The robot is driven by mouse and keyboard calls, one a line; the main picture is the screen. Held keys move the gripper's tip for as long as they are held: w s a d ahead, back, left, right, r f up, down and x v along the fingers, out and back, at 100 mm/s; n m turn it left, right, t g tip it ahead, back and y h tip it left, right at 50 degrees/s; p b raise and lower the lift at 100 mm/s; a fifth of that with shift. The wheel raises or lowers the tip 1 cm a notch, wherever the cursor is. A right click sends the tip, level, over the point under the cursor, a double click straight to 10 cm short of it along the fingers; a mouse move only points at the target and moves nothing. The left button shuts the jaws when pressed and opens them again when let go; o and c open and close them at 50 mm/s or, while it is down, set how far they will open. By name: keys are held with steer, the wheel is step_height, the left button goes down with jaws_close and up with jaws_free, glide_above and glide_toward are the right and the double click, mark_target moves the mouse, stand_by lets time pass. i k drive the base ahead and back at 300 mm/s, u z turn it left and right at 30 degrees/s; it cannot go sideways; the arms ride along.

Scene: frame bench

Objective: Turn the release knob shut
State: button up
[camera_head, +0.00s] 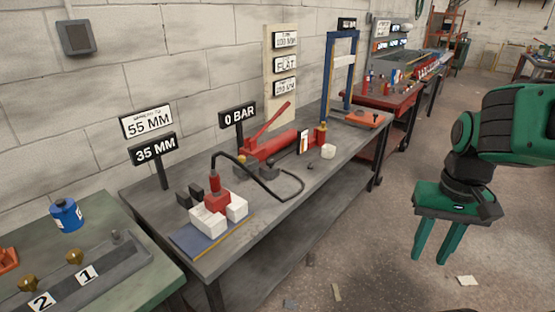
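A red hand pump (279,143) with a raised lever handle lies on the grey bench (262,222). Small dark fittings (268,171) sit at its near side. The release knob is too small to pick out for sure, and its turn position cannot be read. A black hose (292,199) loops from the pump area to a red cylinder (216,200) among white blocks. A sign (238,116) behind the pump reads 0 BAR. My gripper (431,254) is open and empty, fingers pointing down, above the floor right of the bench and far from the pump.
Two signs (154,149) read 55 MM and 35 MM. A blue frame (331,78) stands at the bench's far end. A white cylinder (328,151) stands right of the pump. A green bench (153,283) is at lower left. The floor around my gripper is mostly clear.

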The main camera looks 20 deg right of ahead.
mark_target(269, 163)
steer(key=i, duration=1)
